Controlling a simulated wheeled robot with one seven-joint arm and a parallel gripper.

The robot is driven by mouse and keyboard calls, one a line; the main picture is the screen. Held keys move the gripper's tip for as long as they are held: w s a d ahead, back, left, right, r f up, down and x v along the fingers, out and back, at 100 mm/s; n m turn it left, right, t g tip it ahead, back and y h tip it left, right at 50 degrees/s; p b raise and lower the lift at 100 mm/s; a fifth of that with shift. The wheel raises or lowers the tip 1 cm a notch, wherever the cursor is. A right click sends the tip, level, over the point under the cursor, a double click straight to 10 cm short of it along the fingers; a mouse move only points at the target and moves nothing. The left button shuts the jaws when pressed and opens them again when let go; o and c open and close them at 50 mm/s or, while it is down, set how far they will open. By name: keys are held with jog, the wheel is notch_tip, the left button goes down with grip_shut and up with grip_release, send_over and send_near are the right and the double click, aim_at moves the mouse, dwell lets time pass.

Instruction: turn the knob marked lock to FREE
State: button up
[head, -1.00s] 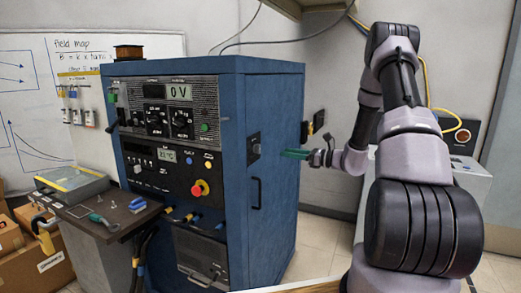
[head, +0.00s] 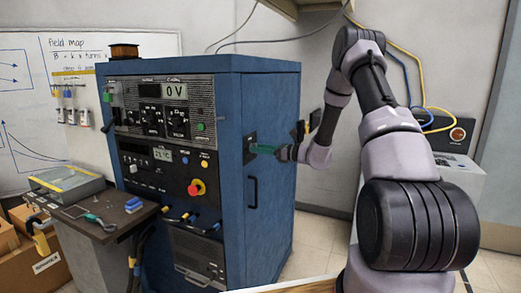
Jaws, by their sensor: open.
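The blue cabinet (head: 266,95) has a small dark plate (head: 248,156) on its right side face. A small grey knob showed on this plate earlier; my fingertips now cover most of that spot. The word lock and any FREE mark are too small to read. The jaws are open.
A black handle (head: 253,192) sits on the same side face, below the plate. A side shelf (head: 107,232) holds tools. A grey cabinet (head: 460,178) stands at the right.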

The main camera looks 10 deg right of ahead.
grip_shut()
jog(key=shift+m, duration=0.4)
jog(key=m, duration=1.7)
jog(key=shift+w+d+f, duration=0.2)
dwell(0.4)
grip_release()
